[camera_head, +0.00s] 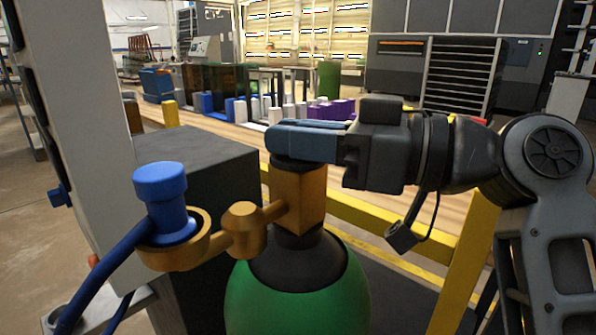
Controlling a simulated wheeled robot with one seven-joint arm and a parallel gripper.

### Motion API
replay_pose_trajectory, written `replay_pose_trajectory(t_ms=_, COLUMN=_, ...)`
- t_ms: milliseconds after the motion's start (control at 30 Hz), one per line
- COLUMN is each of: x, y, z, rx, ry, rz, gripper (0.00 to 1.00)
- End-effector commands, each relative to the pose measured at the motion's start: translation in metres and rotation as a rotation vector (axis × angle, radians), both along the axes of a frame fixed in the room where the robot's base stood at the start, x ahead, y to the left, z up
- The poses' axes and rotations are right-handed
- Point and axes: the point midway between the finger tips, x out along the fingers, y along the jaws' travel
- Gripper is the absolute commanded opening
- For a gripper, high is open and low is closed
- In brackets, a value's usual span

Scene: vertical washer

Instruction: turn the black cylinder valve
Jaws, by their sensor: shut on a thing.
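A green gas cylinder (297,300) with a black shoulder stands upright in the lower middle of the head view. A brass valve body (298,200) rises from its neck. The black valve knob (290,162) sits on top and is mostly hidden by my gripper. My gripper (292,140) comes in from the right, level, with its blue fingers shut on the black valve knob. A brass side fitting (243,228) runs left from the valve body to a blue hose connector (163,200).
A blue hose (95,275) curves down at the lower left. A dark box (200,170) stands behind the valve, beside a pale upright panel (85,110). A yellow frame (470,250) stands right of the cylinder. Several coloured parts sit on a table behind.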

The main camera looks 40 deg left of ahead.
Motion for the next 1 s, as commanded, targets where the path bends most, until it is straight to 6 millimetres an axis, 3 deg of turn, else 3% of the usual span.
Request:
replay_pose_trajectory(t_ms=500, x=0.0001, y=0.0010, z=-0.0027, rx=-0.005, ry=0.003, rz=0.351, gripper=0.00)
replay_pose_trajectory(t_ms=1000, x=-0.0008, y=0.0010, z=-0.0026, rx=-0.006, ry=0.002, rz=0.423, gripper=0.00)
